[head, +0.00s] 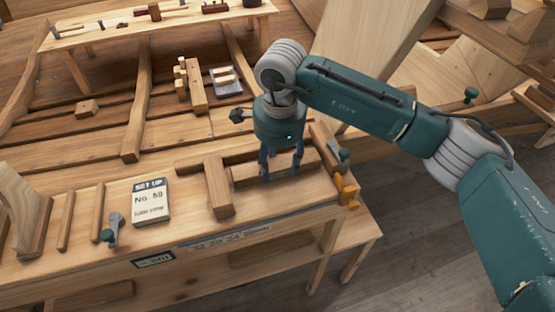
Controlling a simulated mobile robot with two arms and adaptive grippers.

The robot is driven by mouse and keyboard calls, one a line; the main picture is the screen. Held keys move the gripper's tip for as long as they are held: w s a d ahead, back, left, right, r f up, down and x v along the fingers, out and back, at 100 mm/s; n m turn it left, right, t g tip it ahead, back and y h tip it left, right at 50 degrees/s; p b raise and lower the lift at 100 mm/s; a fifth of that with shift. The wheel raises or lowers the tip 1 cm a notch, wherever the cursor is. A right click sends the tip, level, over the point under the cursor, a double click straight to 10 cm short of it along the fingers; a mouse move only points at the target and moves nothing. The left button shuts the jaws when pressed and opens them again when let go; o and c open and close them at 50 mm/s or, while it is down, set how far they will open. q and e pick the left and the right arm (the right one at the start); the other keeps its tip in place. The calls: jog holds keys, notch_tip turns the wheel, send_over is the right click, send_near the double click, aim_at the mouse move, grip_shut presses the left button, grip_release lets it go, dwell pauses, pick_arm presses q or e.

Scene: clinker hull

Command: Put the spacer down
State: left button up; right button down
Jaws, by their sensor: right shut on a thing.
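My right gripper (281,172) points down over the right half of the workbench (185,222), its two fingers spread around a pale wooden piece, which I take to be the spacer (248,174). It is shut on this piece, at or just above the bench top; the fingers partly hide it, and I cannot tell whether its underside touches the wood. A thick wooden block (218,187) lies crosswise just left of it. My left gripper is not in view.
A "SET UP No. 59" card (150,203) lies left of the block. Wooden strips lie at left. The hull planking and ribs (136,110) rise behind.

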aim_at(278, 171)
jog(key=c, duration=0.8)
grip_release()
jog(key=shift+o, duration=0.2)
jog(key=shift+r, duration=0.1)
jog(key=shift+r+b, duration=0.35)
jog(key=shift+r, duration=0.05)
notch_tip(278, 171, up, 11)
jog(key=s+b, duration=0.1)
jog(key=b, duration=0.2)
jog(key=shift+d+b, duration=0.15)
jog(key=shift+b, duration=0.15)
jog(key=shift+s, duration=0.1)
